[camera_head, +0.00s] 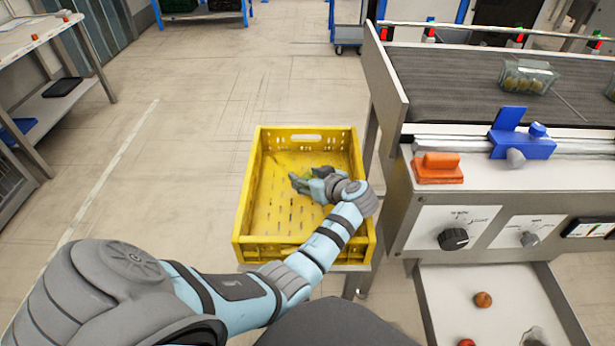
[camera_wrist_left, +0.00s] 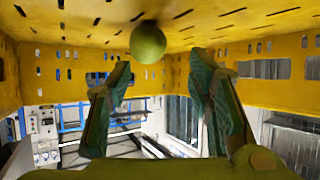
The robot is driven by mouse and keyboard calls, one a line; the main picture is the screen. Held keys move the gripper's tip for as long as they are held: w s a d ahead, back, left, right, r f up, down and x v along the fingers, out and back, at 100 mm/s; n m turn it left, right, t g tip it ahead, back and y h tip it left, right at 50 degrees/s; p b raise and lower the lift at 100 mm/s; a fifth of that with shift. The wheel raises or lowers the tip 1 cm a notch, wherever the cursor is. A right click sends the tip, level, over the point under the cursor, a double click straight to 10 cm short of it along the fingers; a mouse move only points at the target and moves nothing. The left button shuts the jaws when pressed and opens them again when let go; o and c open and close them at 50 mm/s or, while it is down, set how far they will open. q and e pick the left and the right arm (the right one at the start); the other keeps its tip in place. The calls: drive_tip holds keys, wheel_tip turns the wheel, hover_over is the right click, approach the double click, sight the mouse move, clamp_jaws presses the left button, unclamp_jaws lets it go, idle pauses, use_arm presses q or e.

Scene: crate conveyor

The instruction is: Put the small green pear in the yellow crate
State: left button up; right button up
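The yellow crate (camera_head: 243,222) stands on a low support left of the conveyor, its open top facing up. My left gripper (camera_head: 302,182) is over the inside of the crate, reaching in from the near right side. In the left wrist view the left gripper (camera_wrist_left: 158,85) has its two fingers wide apart, with nothing between them. The small green pear (camera_wrist_left: 147,42) shows just beyond the fingertips, against the crate's slotted yellow floor (camera_wrist_left: 215,20). It looks free of both fingers. In the head view I cannot make the pear out near the gripper. My right gripper is not in view.
The conveyor (camera_head: 440,75) on the right carries a clear punnet (camera_head: 527,76) of green fruit. Below its control panel, a white tray (camera_head: 450,290) holds several fruits. A shelf rack (camera_head: 60,95) stands at the far left. The floor left of the crate is clear.

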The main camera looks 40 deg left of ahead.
use_arm(q)
drive_tip(key=shift+r, duration=0.2)
drive_tip(key=shift+r+p, duration=0.65)
drive_tip(key=shift+p, duration=0.2)
drive_tip(key=p+v, duration=0.1)
drive_tip(key=v, duration=0.6)
drive_tip(key=shift+d, duration=0.2)
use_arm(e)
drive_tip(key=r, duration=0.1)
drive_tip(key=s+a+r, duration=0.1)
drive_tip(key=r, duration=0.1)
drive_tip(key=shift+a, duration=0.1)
use_arm(q)
drive_tip(key=shift+f, duration=0.2)
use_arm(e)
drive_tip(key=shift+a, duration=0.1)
use_arm(q)
drive_tip(key=shift+r+p, duration=0.1)
drive_tip(key=shift+p, duration=0.2)
